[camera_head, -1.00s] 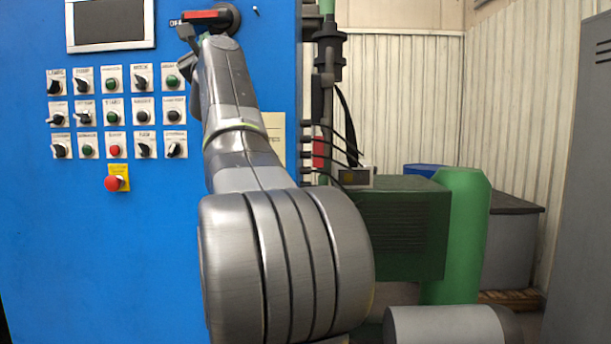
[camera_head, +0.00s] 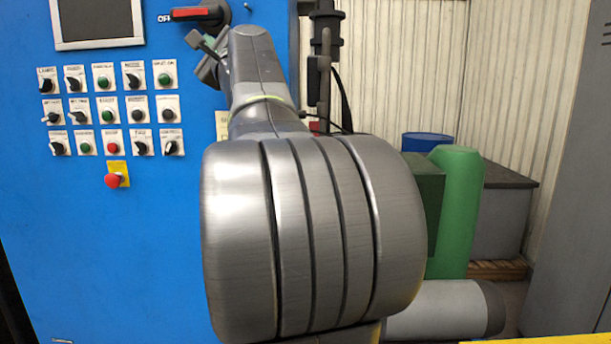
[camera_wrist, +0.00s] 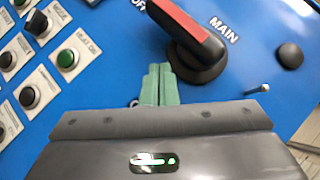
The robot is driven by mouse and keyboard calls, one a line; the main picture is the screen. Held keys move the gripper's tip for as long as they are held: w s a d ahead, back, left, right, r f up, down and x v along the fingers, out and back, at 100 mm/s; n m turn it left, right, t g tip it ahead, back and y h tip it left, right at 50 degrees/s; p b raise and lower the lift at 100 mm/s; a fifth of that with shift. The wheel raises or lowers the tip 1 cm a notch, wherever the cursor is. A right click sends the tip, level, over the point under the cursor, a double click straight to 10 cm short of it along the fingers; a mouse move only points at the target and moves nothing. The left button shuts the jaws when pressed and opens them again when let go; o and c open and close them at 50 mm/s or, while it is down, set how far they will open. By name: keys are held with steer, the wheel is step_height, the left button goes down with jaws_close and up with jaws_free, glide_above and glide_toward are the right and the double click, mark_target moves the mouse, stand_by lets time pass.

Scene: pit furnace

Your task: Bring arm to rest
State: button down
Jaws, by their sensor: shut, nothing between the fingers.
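My gripper (camera_head: 193,40) is at the upper left of my raised arm in the head view, just below the red-handled rotary switch (camera_head: 192,13) on the blue panel. The switch handle lies level, its red end pointing toward the OFF label. In the wrist view, the two green fingers (camera_wrist: 158,72) are shut together with nothing between them. The black and red switch handle (camera_wrist: 187,25) is just beyond the fingertips there, and a gap to it is hard to judge. My arm covers part of the panel's right side in the head view.
The blue panel (camera_head: 230,90) carries rows of knobs and buttons, a screen (camera_head: 98,20) and a red emergency button (camera_head: 113,180). A green cylinder (camera_head: 456,215), a blue drum (camera_head: 427,142) and a grey cabinet (camera_head: 575,200) stand at the right.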

steer(key=n+g+p, duration=0.1)
steer(key=p, duration=0.1)
steer(key=d+n+p, duration=0.1)
steer(key=p, duration=0.1)
steer(key=n+g+p, duration=0.1)
steer(key=p, duration=0.1)
steer(key=shift+d+r+n+g, duration=0.3)
steer(key=shift+d, duration=0.1)
steer(key=shift+d+f+p, duration=0.1)
steer(key=shift+f+p, duration=0.05)
steer(key=shift+p, duration=0.25)
